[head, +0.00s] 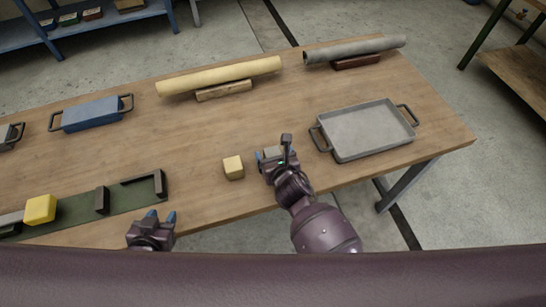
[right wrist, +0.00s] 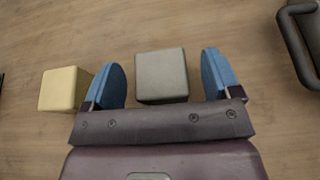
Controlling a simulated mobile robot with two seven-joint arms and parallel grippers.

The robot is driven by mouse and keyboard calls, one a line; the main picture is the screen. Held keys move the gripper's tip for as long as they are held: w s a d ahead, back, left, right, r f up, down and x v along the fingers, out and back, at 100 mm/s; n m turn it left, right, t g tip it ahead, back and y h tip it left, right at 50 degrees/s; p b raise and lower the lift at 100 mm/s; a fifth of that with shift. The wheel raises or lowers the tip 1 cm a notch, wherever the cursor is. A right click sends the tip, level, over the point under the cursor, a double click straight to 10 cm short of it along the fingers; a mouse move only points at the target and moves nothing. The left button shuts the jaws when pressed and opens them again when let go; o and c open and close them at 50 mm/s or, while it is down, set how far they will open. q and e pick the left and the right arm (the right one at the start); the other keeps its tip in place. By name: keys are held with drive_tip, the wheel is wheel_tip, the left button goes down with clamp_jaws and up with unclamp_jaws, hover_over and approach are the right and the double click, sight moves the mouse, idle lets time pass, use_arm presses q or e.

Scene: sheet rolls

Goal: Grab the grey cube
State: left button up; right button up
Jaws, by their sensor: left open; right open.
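The grey cube (right wrist: 161,76) lies on the wooden table between the two blue fingers of my right gripper (right wrist: 168,80) in the right wrist view. Gaps show on both sides of it, so the fingers do not touch it. In the head view the grey cube (head: 271,152) is partly hidden by my right gripper (head: 273,155), which is open. My left gripper (head: 161,217) is open and empty near the table's front edge, at the lower left.
A pale yellow cube (head: 233,167) sits just left of my right gripper. A grey tray (head: 372,130) with handles stands to the right. A green strip (head: 130,199) with a yellow block (head: 40,209) is at left. A cream roll (head: 218,76) and grey roll (head: 352,49) lie behind.

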use_arm(q)
drive_tip(key=shift+s+f, duration=0.1)
drive_tip(key=shift+f, duration=0.05)
use_arm(e)
drive_tip(key=shift+w+a+f, duration=0.15)
drive_tip(key=shift+w+f, duration=0.05)
drive_tip(key=shift+w, duration=0.2)
use_arm(q)
drive_tip(key=shift+s, duration=0.15)
drive_tip(key=shift+s+f, duration=0.1)
use_arm(e)
drive_tip(key=c, duration=1.1)
drive_tip(key=shift+o, duration=0.2)
drive_tip(key=shift+r, duration=0.15)
